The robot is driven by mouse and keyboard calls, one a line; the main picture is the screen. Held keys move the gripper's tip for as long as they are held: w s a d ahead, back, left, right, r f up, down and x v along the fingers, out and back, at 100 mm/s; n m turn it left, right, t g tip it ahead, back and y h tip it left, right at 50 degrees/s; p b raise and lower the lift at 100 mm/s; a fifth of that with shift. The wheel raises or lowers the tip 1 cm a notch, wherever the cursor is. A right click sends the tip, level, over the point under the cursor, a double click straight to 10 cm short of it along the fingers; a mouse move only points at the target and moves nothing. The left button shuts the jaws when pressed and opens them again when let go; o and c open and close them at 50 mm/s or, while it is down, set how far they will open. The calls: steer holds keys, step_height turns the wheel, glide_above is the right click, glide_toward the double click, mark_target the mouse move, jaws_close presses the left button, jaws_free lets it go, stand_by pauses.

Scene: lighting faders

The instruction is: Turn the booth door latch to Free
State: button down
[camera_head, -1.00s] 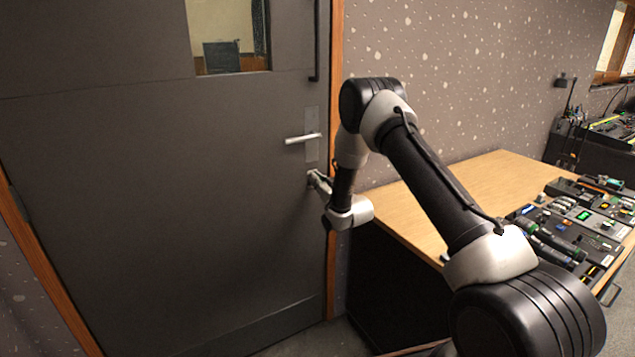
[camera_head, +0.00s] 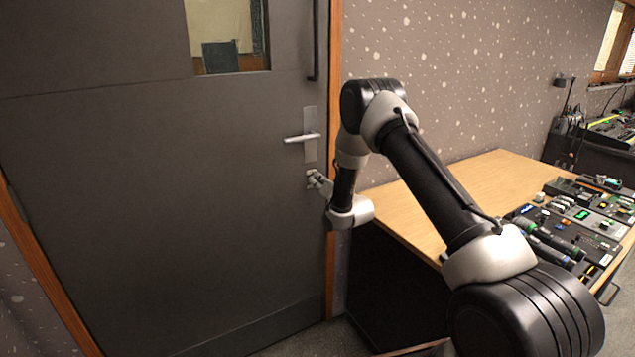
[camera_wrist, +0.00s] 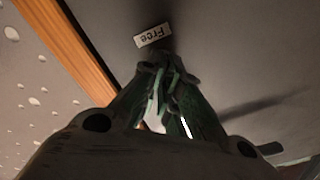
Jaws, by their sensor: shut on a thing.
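The booth door (camera_head: 160,200) is dark grey and stands in a wooden frame, with a silver lever handle (camera_head: 302,138) at its right side. The latch is below that handle, where my gripper (camera_head: 314,178) meets the door; the gripper mostly hides it. In the wrist view, my gripper (camera_wrist: 160,75) has its fingers closed together on the latch, and only a small pale part shows between them. A white label reading "Free" (camera_wrist: 153,36) is on the door just beyond the fingertips. How far the latch is turned cannot be told.
The door's wooden frame (camera_wrist: 65,45) runs close beside the gripper. A long black pull bar (camera_head: 315,40) is higher on the door.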

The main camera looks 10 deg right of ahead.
steer(key=shift+w+d+f+m, duration=0.1)
steer(key=shift+f+m, duration=0.05)
steer(key=shift+m, duration=1.55)
steer(key=shift+s+d+f+m, duration=0.1)
steer(key=shift+m, duration=1.6)
steer(key=shift+w+d+f+m, duration=0.1)
steer(key=shift+f+m, duration=0.05)
steer(key=shift+m, duration=1.55)
steer(key=c, duration=1.6)
jaws_free()
steer(key=shift+c, duration=0.2)
steer(key=v, duration=1.2)
